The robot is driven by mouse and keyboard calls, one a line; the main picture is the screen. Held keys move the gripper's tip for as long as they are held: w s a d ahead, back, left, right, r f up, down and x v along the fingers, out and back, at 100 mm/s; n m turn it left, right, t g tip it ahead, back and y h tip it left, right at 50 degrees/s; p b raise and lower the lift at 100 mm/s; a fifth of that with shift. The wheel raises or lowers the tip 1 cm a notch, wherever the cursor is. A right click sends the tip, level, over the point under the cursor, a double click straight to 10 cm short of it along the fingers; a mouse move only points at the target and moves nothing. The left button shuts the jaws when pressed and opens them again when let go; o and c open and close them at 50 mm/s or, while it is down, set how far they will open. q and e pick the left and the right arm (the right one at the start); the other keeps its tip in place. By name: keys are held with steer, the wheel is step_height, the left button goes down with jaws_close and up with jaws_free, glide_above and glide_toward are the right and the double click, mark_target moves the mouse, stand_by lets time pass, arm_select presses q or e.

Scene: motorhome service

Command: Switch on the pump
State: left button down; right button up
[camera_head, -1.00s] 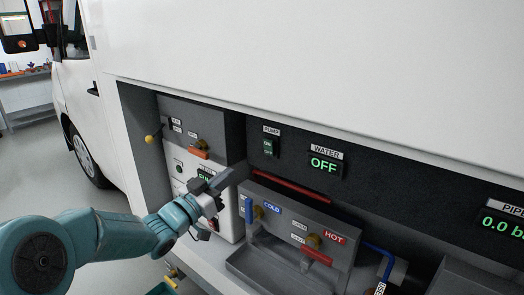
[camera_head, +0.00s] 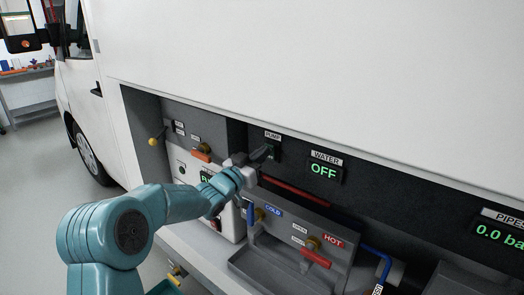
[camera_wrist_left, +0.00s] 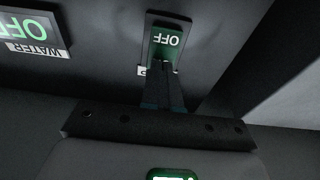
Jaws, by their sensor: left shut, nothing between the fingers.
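The pump switch (camera_head: 276,148) is a dark rocker under the PUMP label (camera_head: 272,135) on the black panel. In the left wrist view the switch (camera_wrist_left: 167,38) appears upside down; its green-backed OFF half shows, and my fingers cover the other half. My left gripper (camera_head: 264,153) is shut and empty, its tips at the switch; in the wrist view the fingertips (camera_wrist_left: 166,68) overlap it. I cannot tell whether they touch it. The water display (camera_head: 324,171) beside it reads OFF. My right gripper is in neither view.
Below are a grey tray unit (camera_head: 300,228) with COLD and HOT taps, a red handle (camera_head: 316,257) and a blue pipe (camera_head: 380,262). A white-fronted box (camera_head: 180,165) stands left in the recess. A pressure display (camera_head: 495,233) is at right. The floor at left is clear.

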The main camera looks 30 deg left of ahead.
arm_select(q)
steer(key=shift+w, duration=0.25)
steer(key=r+p, duration=0.1)
steer(key=p, duration=0.1)
steer(key=shift+w+d+r+g+p, duration=0.1)
steer(key=shift+w+r+g+p, duration=0.1)
steer(key=shift+g+p, duration=0.2)
steer(key=shift+f+b, duration=0.45)
steer(key=shift+f, duration=0.05)
